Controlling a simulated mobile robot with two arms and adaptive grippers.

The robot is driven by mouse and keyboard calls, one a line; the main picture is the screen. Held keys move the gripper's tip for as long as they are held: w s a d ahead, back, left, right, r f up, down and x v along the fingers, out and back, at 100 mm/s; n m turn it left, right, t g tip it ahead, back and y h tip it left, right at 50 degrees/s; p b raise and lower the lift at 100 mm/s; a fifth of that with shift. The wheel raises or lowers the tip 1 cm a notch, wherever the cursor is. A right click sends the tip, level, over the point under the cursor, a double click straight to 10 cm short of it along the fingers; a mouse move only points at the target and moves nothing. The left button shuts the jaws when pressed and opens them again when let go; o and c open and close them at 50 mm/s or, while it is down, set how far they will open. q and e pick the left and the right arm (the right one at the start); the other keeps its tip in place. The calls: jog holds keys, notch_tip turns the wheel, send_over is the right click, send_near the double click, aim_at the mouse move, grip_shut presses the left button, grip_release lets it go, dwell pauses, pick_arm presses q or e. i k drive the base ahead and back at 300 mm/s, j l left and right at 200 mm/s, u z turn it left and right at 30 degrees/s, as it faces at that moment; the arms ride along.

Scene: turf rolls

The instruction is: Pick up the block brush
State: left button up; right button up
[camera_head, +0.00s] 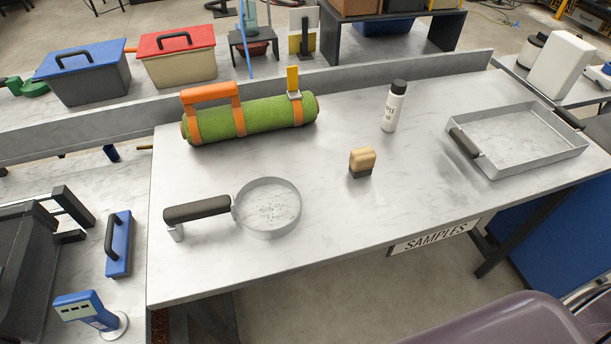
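The block brush (362,162) is a small block with a light wooden top and a dark base. It stands upright near the middle of the white marbled table (330,215), with clear tabletop around it. Neither of my grippers can be made out in the head view.
Left of the brush lies a round sieve-like pan (268,207) with a dark handle. Behind stand a green turf roll (250,117) with orange straps and a white bottle (394,106). A metal tray (515,140) is at right. A raised grey ledge (420,67) runs along the back.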

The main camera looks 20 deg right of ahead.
aim_at(362, 159)
jog(key=k+l+u, duration=0.15)
jog(key=l, duration=0.3)
jog(key=k+l+u, duration=0.15)
jog(key=l, duration=0.3)
jog(key=k+l+u, duration=0.15)
jog(key=l, duration=0.3)
jog(key=k+l+u, duration=0.15)
jog(key=l, duration=0.25)
jog(key=k, duration=0.1)
